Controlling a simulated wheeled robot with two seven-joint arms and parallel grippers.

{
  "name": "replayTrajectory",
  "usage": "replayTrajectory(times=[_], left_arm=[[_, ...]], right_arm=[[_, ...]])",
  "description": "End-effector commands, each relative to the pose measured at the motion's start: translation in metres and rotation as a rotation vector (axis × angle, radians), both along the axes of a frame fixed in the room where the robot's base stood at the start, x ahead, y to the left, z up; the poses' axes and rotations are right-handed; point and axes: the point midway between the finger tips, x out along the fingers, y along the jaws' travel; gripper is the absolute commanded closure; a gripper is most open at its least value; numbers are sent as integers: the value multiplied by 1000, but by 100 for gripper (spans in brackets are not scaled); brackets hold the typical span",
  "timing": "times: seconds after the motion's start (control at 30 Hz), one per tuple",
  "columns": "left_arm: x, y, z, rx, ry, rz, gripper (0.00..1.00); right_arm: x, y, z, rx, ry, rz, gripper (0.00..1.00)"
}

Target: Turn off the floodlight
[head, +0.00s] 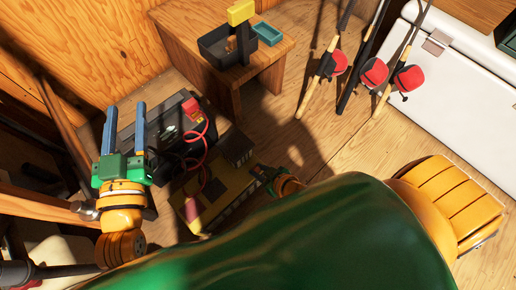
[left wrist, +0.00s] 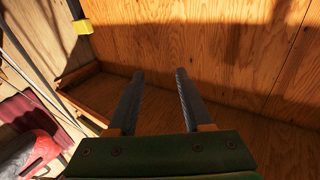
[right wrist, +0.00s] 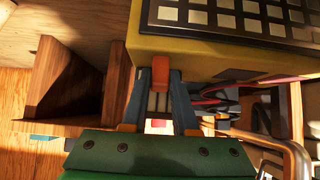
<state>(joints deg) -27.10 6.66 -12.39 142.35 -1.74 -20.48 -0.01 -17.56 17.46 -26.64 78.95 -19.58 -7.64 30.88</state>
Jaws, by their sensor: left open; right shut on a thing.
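The floodlight (head: 222,191) is a yellow box below the middle-left of the head view, partly hidden by my arm. In the right wrist view the floodlight (right wrist: 205,55) fills the upper right, with a dark grid of pale squares on its face. My right gripper (right wrist: 160,80) is at its near edge, with its fingertips closed on a small orange-red piece (right wrist: 160,68) that looks like a switch on the floodlight. In the head view my right gripper (head: 262,173) is mostly hidden by my arm. My left gripper (head: 124,130) is open and empty, raised at the left.
A dark box (head: 168,118) with red cables stands behind the floodlight. A wooden stool (head: 185,45) holds a black bin (head: 216,50) and a teal tray (head: 268,34). Fishing rods with red reels (head: 374,72) lean against a white chest (head: 450,90). Bare floor (head: 345,145) lies between.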

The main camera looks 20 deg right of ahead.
Motion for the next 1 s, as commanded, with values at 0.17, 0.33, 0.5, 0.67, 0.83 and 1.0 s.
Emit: replayTrajectory(times=[0.17, 0.33, 0.5, 0.67, 0.83, 1.0], left_arm=[[-3, -3, 22, -25, -117, -10, 50], [-5, -4, 32, -37, -167, -14, 50], [-5, -4, 34, -39, -174, -14, 50], [-5, -4, 33, -38, -173, -14, 50], [-5, -4, 33, -38, -173, -14, 50], [-5, -4, 33, -38, -173, -14, 50]], right_arm=[[0, 0, -1, 9, -21, -1, 100], [0, 0, -1, 13, -31, 1, 100], [0, 0, 0, 13, -35, 1, 100], [0, 0, 0, 13, -35, 1, 100], [0, 0, 0, 13, -34, 0, 43], [0, 0, 0, 13, -33, 0, 43]])
